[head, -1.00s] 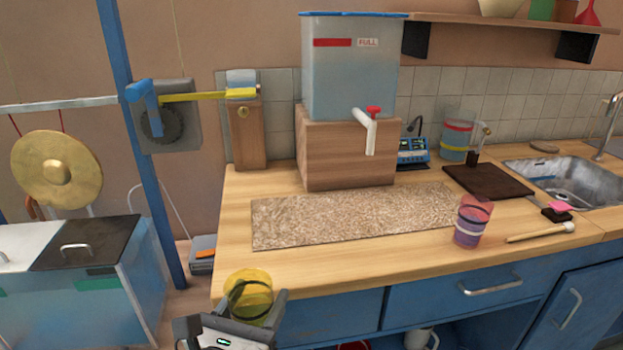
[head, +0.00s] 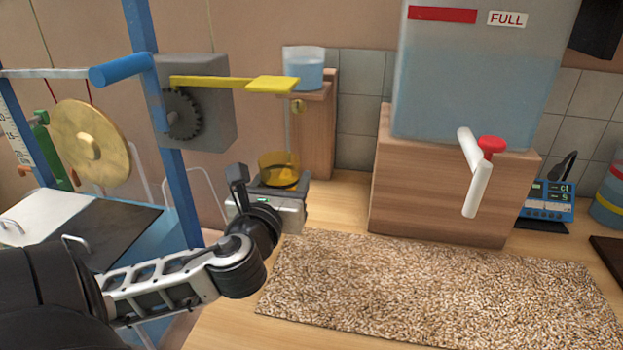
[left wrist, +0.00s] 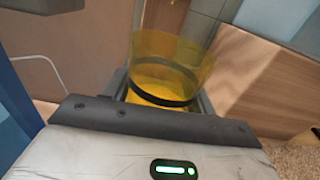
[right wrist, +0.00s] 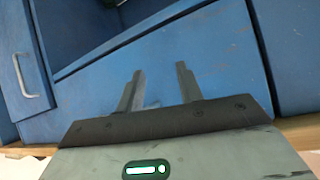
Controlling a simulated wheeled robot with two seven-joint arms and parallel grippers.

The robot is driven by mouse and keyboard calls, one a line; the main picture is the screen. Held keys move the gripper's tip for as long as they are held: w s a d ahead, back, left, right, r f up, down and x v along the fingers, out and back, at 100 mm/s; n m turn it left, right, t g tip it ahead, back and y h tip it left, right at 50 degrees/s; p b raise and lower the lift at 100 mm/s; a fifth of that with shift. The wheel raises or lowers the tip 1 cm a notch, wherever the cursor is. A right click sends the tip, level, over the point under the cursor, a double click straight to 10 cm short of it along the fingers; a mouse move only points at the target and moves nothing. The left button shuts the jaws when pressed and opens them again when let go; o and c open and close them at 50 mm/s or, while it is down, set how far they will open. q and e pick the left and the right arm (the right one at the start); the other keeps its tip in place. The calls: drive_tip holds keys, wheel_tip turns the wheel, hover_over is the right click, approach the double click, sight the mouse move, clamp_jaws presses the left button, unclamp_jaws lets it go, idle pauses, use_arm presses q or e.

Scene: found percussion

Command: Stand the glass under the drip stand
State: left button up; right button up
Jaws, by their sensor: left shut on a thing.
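My left gripper (head: 279,187) is shut on a yellow see-through glass (head: 279,168) with a dark band. It holds the glass upright over the counter's left end. The glass also shows between the fingers in the left wrist view (left wrist: 168,72). The drip stand (head: 318,135) is a wooden post with a bluish water cup (head: 303,70) on top and a small brass nozzle (head: 297,106). In the head view the glass appears below the nozzle, in front of the post; exact alignment and its height cannot be told. My right gripper (right wrist: 159,84) is open and empty before blue drawers.
A yellow lever arm (head: 225,83) reaches from a grey gear box towards the cup, above the glass. A water tank (head: 480,80) with a red-handled tap stands on a wooden block (head: 430,190) to the right. A speckled mat (head: 440,295) lies in front.

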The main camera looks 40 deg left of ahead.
use_arm(q)
drive_tip(key=x, duration=0.5)
drive_tip(key=f+x, duration=0.1)
drive_tip(key=x, duration=0.4)
drive_tip(key=f+x, duration=0.1)
drive_tip(key=x, duration=0.4)
drive_tip(key=shift+w+f, duration=0.1)
drive_tip(key=shift+w, duration=0.05)
wheel_tip(320, 180, down, 5)
drive_tip(key=shift+r+b, duration=0.25)
drive_tip(key=shift+b, duration=0.45)
drive_tip(key=shift+w+a+f, duration=0.1)
drive_tip(key=shift+f, duration=0.15)
drive_tip(key=o, duration=1.2)
drive_tip(key=shift+o, duration=0.2)
drive_tip(key=shift+r, duration=0.1)
drive_tip(key=v, duration=1.2)
drive_tip(key=shift+r, duration=0.1)
